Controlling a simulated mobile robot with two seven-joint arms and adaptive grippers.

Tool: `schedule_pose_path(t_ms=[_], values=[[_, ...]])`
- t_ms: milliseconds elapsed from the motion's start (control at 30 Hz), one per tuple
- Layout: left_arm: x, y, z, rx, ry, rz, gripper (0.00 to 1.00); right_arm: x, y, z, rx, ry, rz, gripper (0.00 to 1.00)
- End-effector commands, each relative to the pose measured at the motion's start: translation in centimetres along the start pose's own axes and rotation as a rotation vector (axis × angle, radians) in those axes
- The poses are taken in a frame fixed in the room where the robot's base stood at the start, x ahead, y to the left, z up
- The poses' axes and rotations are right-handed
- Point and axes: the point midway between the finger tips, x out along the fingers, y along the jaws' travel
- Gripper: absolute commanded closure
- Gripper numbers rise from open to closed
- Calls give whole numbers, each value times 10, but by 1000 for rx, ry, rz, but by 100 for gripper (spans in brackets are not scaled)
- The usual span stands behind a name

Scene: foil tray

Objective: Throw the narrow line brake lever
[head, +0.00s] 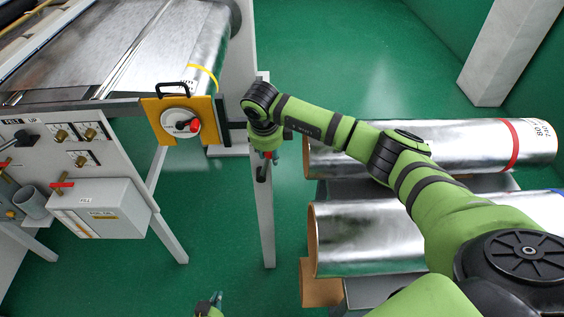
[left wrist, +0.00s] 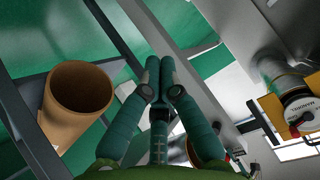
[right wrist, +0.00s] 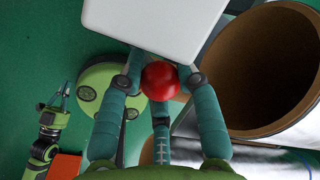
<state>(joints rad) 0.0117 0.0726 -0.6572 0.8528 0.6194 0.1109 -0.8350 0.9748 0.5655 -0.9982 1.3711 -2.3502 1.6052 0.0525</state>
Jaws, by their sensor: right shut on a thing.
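My right gripper (right wrist: 160,82) is shut on a red ball knob (right wrist: 159,81), with fingers on both sides of it. In the head view my right gripper (head: 268,158) is at the end of the green arm, beside a grey post. The lever's shaft and pivot are mostly hidden by the gripper, so its exact angle cannot be told. My left gripper (head: 212,303) is low at the bottom edge of the head view, away from the lever. A brake label is not readable.
An orange plate with a red-handled rotary switch (head: 180,120) hangs at the foil machine. A white control panel (head: 70,150) and box (head: 100,208) stand at left. Large foil rolls (head: 440,148) lie at right under my right arm. Green floor (head: 215,240) is clear between.

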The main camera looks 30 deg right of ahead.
Motion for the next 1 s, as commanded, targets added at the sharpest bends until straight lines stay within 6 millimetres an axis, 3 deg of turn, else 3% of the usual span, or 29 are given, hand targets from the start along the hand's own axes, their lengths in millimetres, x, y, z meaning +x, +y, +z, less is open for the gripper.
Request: schedule_pose_path(t_ms=[33,200,300,500,700,833,1000], values=[[10,-10,-48,75,98,-24,100,0,5,1,-6,-2,10,100],[16,-25,-181,318,360,-131,100,0,5,1,-6,-3,11,100],[8,-27,-247,447,476,-207,100,0,5,1,-6,-3,11,100],[-20,-17,-344,690,613,-353,100,0,5,2,-6,-3,11,100],[-46,5,-393,952,625,-460,100,0,5,2,-6,-4,11,100],[-56,19,-400,1134,581,-493,100,0,5,2,-6,-4,11,100],[-60,30,-393,1330,509,-503,100,0,5,2,-7,-4,11,100]])
